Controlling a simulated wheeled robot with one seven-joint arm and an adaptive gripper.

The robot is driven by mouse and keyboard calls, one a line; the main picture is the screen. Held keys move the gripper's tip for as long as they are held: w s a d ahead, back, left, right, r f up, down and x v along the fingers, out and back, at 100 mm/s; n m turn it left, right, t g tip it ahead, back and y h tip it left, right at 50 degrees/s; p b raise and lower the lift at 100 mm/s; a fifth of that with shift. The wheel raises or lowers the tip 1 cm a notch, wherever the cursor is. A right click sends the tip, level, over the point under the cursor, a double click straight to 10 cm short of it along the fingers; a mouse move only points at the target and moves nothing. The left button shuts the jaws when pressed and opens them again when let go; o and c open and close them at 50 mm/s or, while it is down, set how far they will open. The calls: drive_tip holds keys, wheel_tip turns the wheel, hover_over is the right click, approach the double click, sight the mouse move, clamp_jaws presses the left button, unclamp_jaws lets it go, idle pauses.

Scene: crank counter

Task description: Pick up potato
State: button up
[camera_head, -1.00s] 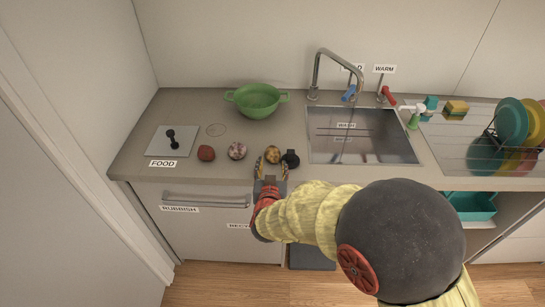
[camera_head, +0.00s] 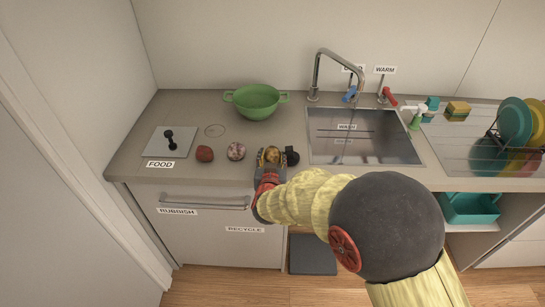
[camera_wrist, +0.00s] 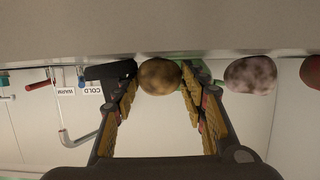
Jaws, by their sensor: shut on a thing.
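A yellow-brown mottled potato (camera_head: 271,155) rests at the counter's front edge area, in line with two other round items. It also shows in the wrist view (camera_wrist: 160,77), between my fingers. My gripper (camera_head: 271,162) reaches in from the front, with one finger on each side of the potato. In the wrist view, my gripper (camera_wrist: 160,88) has its fingertips closed against the potato's sides. The potato appears to be still at counter height. My arm hides nothing of its top in the head view.
A pink-white speckled item (camera_head: 236,151) and a red-brown one (camera_head: 205,153) lie to the left. A green colander (camera_head: 257,102) stands behind. The sink (camera_head: 362,145) is to the right.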

drive_tip(key=shift+s+f, duration=0.1)
drive_tip(key=shift+f, duration=0.2)
drive_tip(key=c, duration=0.6)
